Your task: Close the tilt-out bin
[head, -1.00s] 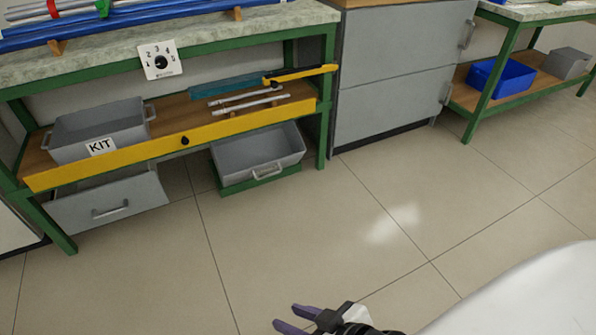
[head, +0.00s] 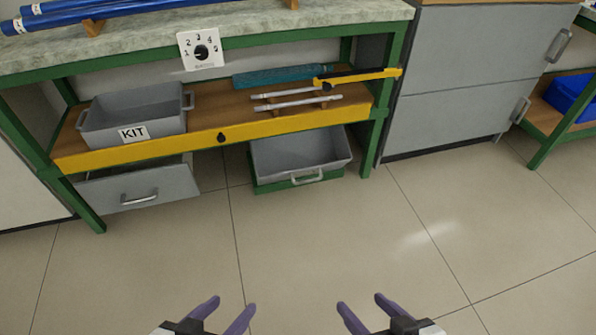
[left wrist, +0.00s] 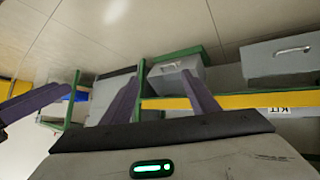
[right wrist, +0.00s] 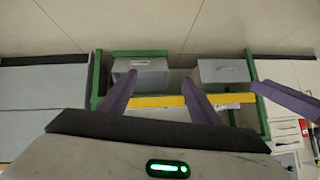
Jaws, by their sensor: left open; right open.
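The tilt-out bin (head: 302,158) is a grey box with a silver handle, in a green frame low under the right part of the bench. It stands open, its inside visible from above. It also shows in the left wrist view (left wrist: 174,78) and the right wrist view (right wrist: 141,76). My left gripper (head: 232,307) and my right gripper (head: 361,304) have purple fingers. Both are open and empty at the bottom of the head view, over the floor and well short of the bin, touching nothing.
A grey drawer (head: 138,188) with a handle stands out at lower left. The shelf above has a yellow front edge (head: 215,137) and holds a KIT bin (head: 135,115) and pale rods (head: 300,101). Grey cabinet drawers (head: 465,60) stand right. The tiled floor (head: 300,235) before the bench is clear.

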